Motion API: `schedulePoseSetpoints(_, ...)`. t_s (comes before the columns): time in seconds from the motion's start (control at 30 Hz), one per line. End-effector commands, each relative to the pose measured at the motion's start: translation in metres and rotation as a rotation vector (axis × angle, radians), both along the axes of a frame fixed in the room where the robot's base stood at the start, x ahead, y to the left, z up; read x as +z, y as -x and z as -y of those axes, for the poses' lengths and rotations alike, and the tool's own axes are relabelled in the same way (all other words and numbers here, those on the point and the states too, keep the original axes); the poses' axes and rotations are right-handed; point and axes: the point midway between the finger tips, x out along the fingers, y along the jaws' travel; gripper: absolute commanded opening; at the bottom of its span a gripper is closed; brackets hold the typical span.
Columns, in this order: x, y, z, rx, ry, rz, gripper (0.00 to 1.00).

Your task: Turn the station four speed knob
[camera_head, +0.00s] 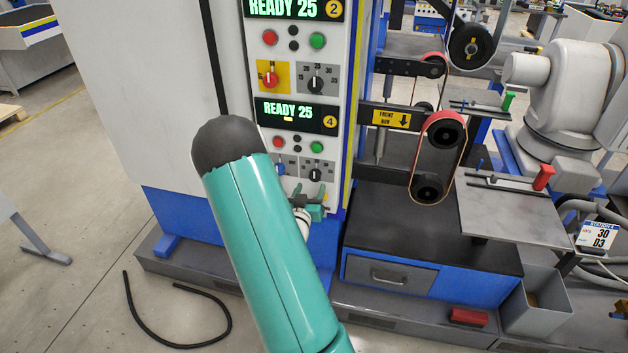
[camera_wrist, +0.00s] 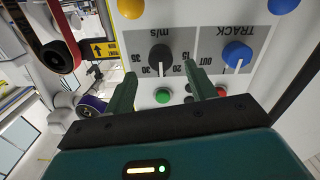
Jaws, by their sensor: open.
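The station four panel carries a "READY 25" display (camera_head: 296,115) with a yellow 4. Below it is the black speed knob (camera_head: 314,174), partly near my fingers. In the wrist view the panel is upside down; the black knob (camera_wrist: 160,58) shows its white pointer downward in the picture, between the 20 and 30 marks. My gripper (camera_head: 311,194) is just below the knob in the head view. In the wrist view its two green fingers (camera_wrist: 162,80) are spread, one on each side of the knob's line, with nothing between the tips. Contact with the knob cannot be told.
A blue track knob (camera_wrist: 237,54) sits beside the speed knob. Green (camera_wrist: 162,96) and red (camera_wrist: 221,92) buttons lie close to my fingers. Station two's panel with its own knob (camera_head: 315,78) is above. A belt sander (camera_head: 440,150) stands to the right.

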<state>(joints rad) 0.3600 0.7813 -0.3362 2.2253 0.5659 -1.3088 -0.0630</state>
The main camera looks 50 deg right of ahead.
Motion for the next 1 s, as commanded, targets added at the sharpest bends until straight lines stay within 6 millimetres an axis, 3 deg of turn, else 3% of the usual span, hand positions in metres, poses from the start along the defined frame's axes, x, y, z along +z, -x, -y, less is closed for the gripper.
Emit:
schedulePoseSetpoints(0.1, 0.0, -0.008, 0.022, -0.003, 0.001, 0.001, 0.56)
schedulePoseSetpoints(0.3, 0.0, -0.019, 0.044, -0.001, 0.0, 0.001, 0.56)
schedulePoseSetpoints(0.67, 0.0, -0.022, 0.049, 0.001, -0.001, 0.0, 0.56)
schedulePoseSetpoints(0.9, 0.0, -0.022, 0.049, 0.001, -0.001, 0.001, 0.11)
schedulePoseSetpoints(1.0, 0.0, -0.022, 0.049, 0.001, -0.001, 0.002, 0.11)
